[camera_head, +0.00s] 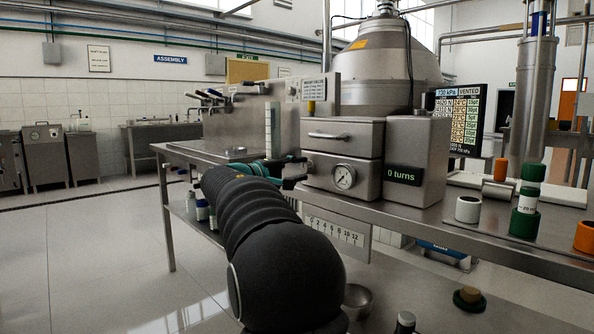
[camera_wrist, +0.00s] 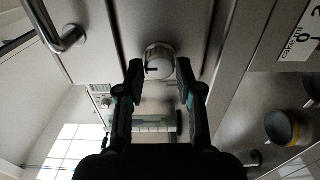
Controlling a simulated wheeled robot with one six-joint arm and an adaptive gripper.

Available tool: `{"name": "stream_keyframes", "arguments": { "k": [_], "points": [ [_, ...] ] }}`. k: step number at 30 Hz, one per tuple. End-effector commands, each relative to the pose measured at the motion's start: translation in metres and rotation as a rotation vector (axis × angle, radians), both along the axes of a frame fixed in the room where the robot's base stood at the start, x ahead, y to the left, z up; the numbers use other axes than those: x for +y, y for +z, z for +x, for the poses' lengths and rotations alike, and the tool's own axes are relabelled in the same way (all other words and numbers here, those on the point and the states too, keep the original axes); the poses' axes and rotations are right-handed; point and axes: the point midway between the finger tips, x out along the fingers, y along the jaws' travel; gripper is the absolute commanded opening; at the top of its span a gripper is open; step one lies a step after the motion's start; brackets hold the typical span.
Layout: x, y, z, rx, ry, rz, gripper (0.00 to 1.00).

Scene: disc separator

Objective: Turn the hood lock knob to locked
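A round pale metal knob (camera_wrist: 159,62) with a dark pointer mark sits on the steel front of the hood unit (camera_head: 343,136), in the upper middle of the wrist view. My gripper (camera_wrist: 159,68) is open, with one fingertip on each side of the knob. Narrow gaps seem to show between the tips and the knob; whether either touches is unclear. In the head view my gripper (camera_head: 291,171) is at the left edge of the unit, and my arm partly hides that area. No lock marking on the knob is readable.
A box reading "0 turns" (camera_head: 403,175) stands to the right. A ruler strip (camera_head: 336,232) hangs below the bench edge. Several coloured cylinders stand on the right bench.

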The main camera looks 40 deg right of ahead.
Motion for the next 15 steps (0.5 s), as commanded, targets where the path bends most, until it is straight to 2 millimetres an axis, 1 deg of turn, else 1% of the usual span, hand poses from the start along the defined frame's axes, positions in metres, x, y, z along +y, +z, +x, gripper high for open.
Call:
{"name": "stream_keyframes", "arguments": {
  "k": [1, 2, 11, 15],
  "points": [
    [0.0000, -0.0004, 0.0002, 0.000, 0.000, 0.000, 0.52],
    [0.0000, -0.0003, 0.0002, 0.000, 0.000, 0.000, 0.59],
    [0.0004, -0.0001, 0.0001, -0.001, 0.000, 0.000, 0.60],
    [0.0089, 0.0004, 0.0001, -0.002, 0.003, 0.000, 0.60]
  ]
}}
